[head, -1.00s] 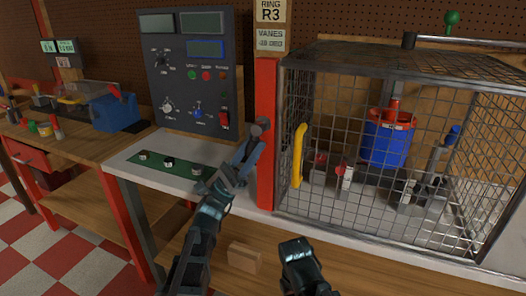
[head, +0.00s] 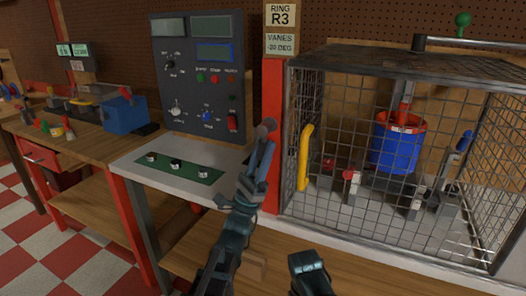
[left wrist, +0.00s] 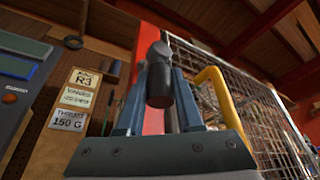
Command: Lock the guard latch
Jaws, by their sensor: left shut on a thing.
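The guard is a wire-mesh cage (head: 385,68) with a yellow handle (head: 304,158) at its left front, closed over a blue and red ducted rotor (head: 396,142). A dark grey latch knob (head: 267,124) shows at the red post (head: 273,90) left of the cage. My left gripper (head: 264,146) is shut on this knob, reaching up from below. In the left wrist view the knob (left wrist: 160,82) sits between the two fingers, in front of the red post. The latch's mount is hidden.
A control panel (head: 200,95) stands left of the post. A green strip with several round knobs (head: 176,164) lies on the white bench top below it. A wooden bench with a blue box (head: 124,116) is farther left. Signs (head: 280,43) hang above the post.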

